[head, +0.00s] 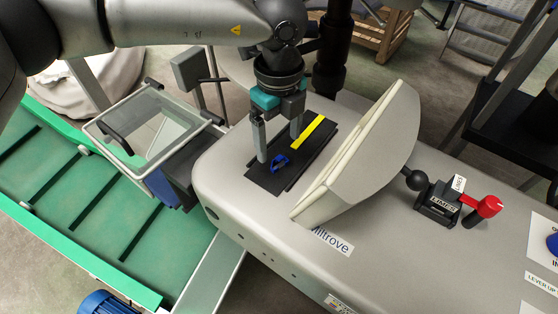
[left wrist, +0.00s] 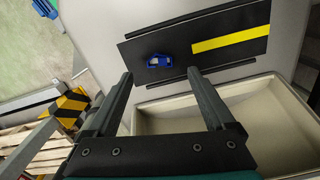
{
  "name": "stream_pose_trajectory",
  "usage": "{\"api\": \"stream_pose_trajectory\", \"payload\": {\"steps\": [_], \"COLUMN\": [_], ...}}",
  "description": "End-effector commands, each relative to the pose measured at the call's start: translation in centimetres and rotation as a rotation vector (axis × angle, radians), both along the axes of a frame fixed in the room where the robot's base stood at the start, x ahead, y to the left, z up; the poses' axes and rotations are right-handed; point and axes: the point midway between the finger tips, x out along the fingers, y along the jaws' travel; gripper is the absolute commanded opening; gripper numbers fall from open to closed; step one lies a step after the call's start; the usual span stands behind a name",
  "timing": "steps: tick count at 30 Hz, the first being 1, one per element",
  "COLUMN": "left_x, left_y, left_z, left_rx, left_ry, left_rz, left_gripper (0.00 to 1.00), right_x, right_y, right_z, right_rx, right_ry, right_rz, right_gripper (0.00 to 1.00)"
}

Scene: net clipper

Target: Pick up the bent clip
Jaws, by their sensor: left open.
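The bent clip looks to be the small blue piece (head: 280,162) lying on the black plate (head: 262,179) set in the grey machine top. In the left wrist view the blue clip (left wrist: 160,61) lies on the same plate, left of the yellow stripe. My left gripper (head: 279,148) is above the plate, pointing down, with its fingers apart and nothing between them. In the left wrist view its fingertips (left wrist: 158,74) stand either side of the clip, which is beyond them. My right gripper is not in view.
A raised, tilted beige cover (head: 374,150) stands right of the plate. Farther right is a lever block (head: 438,204) with black and red knobs. A clear-topped framed guard (head: 150,125) and a green conveyor (head: 75,190) are on the left.

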Motion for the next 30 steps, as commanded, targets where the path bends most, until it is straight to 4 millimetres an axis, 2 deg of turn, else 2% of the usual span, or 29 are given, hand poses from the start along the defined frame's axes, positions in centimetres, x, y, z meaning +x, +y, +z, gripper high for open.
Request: {"api": "stream_pose_trajectory", "payload": {"steps": [11,20,30], "left_x": [-0.3,-0.3,-0.3], "left_y": [-0.1,-0.1,-0.1], "left_z": [-4.7,-5.2,-5.2], "left_rx": [-0.001,-0.001,-0.002], "left_ry": [0.003,0.001,0.002], "left_rz": [-0.001,-0.001,-0.001], "left_gripper": [0.88,0.88,0.49], "right_x": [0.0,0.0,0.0], "right_y": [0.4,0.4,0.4], "right_z": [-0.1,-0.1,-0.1], "right_rx": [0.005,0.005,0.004], "right_ry": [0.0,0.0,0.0], "right_rz": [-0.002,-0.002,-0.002], "right_gripper": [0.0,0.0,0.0]}}
